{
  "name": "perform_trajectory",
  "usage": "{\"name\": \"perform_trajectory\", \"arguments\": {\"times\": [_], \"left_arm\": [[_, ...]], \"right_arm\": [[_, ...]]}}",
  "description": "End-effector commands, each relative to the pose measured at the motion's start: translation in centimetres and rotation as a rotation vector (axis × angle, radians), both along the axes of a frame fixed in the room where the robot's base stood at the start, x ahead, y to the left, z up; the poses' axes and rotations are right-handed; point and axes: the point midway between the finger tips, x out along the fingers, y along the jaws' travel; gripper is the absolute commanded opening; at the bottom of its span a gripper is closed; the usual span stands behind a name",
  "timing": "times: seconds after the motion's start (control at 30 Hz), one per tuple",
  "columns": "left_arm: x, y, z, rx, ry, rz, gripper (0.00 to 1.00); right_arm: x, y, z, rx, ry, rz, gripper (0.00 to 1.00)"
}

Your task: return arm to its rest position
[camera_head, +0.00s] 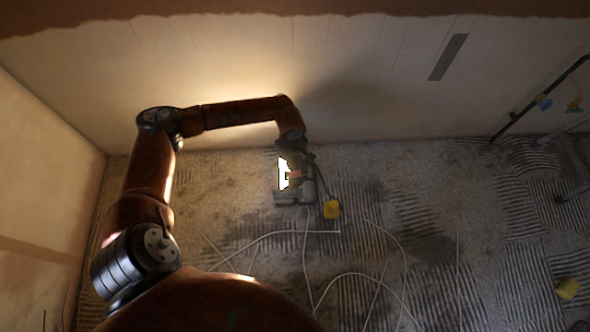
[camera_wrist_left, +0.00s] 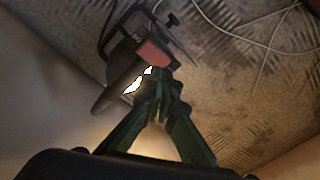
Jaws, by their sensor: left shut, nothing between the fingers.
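My left arm comes in from the left in the head view, reaches up and across, and bends down at its wrist. My left gripper (camera_head: 298,168) is over a lit work lamp (camera_head: 284,174) standing on the floor near the back wall. In the left wrist view the green fingers (camera_wrist_left: 160,84) come together at their tips, shut and empty. The lamp's bright panel (camera_wrist_left: 140,81) and a red part (camera_wrist_left: 153,54) show right by the fingertips. I cannot tell whether the fingers touch the lamp. My right gripper is not in view.
The pale back wall (camera_head: 380,90) rises close behind the lamp. White cables (camera_head: 350,275) lie loose on the ridged floor. A dark frame (camera_head: 540,100) stands at the right.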

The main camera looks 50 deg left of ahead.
Motion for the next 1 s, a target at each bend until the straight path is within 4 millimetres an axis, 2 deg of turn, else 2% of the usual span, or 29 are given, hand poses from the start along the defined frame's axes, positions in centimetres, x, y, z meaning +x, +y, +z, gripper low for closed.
{"name": "perform_trajectory", "arguments": {"times": [0.03,0.17,0.77,0.87,0.97,1.0], "left_arm": [[0.1,0.0,0.7,0.000,-0.003,0.000,0.00],[0.0,0.0,1.4,0.000,-0.002,0.000,0.00],[-0.1,-0.3,1.2,-0.009,0.002,0.001,0.00],[-0.9,-2.5,0.4,-0.068,0.003,0.016,0.00],[-2.3,-7.2,-0.8,-0.200,0.007,0.062,0.00],[-3.2,-9.7,-1.2,-0.274,0.013,0.094,0.00]], "right_arm": [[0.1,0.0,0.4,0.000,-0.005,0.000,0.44],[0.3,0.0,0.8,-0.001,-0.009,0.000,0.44],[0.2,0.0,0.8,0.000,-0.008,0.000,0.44],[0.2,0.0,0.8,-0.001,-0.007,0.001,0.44],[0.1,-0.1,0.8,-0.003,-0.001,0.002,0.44],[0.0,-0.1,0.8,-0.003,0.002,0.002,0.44]]}}
